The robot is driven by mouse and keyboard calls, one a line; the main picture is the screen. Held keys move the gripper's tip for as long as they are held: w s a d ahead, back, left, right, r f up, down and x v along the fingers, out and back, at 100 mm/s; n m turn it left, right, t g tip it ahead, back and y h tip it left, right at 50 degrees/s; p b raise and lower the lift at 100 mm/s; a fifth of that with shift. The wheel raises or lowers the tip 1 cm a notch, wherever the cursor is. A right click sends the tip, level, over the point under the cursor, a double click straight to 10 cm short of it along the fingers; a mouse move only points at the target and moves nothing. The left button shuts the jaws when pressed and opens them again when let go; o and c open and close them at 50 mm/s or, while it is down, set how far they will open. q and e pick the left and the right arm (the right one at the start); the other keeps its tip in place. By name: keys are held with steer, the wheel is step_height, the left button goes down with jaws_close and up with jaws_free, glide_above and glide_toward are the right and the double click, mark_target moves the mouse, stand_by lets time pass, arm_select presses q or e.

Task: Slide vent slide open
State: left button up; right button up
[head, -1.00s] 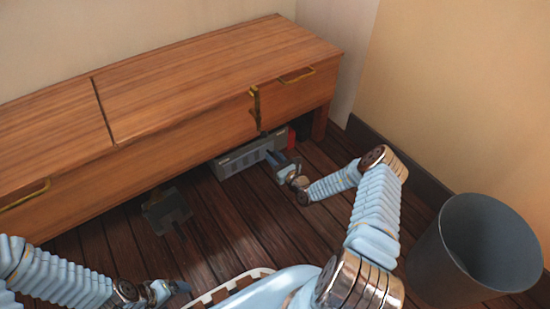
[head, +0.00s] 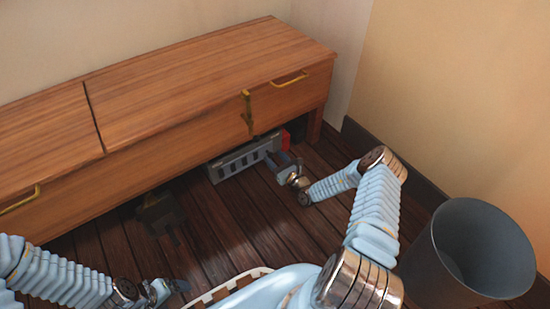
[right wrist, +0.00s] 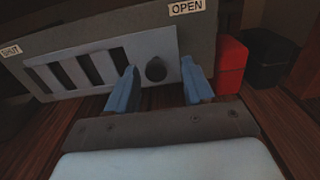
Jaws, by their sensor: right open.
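The vent box (head: 222,172) stands on the floor under the wooden bench. In the right wrist view its pale slide plate (right wrist: 150,55) shows several dark slots and a round dark knob (right wrist: 156,69). A SHUT label (right wrist: 10,51) is at the left and an OPEN label (right wrist: 187,7) at the upper right. My right gripper (head: 283,163) is open, with one blue finger on each side of the knob; the right wrist view shows gaps beside it. My left gripper (head: 172,289) is low at the left, its jaw state unclear.
The wooden bench (head: 200,85) with brass handles overhangs the vent. A red box (right wrist: 232,66) and a black box (right wrist: 270,65) stand right of it. A dark object (head: 158,212) is under the bench. A grey bin (head: 440,265) is at the right.

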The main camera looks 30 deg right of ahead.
steer(key=s+d+p, duration=0.1)
steer(key=s+p, duration=0.1)
steer(key=s, duration=1.1)
steer(key=shift+s+p, duration=0.15)
steer(key=shift+p, duration=0.15)
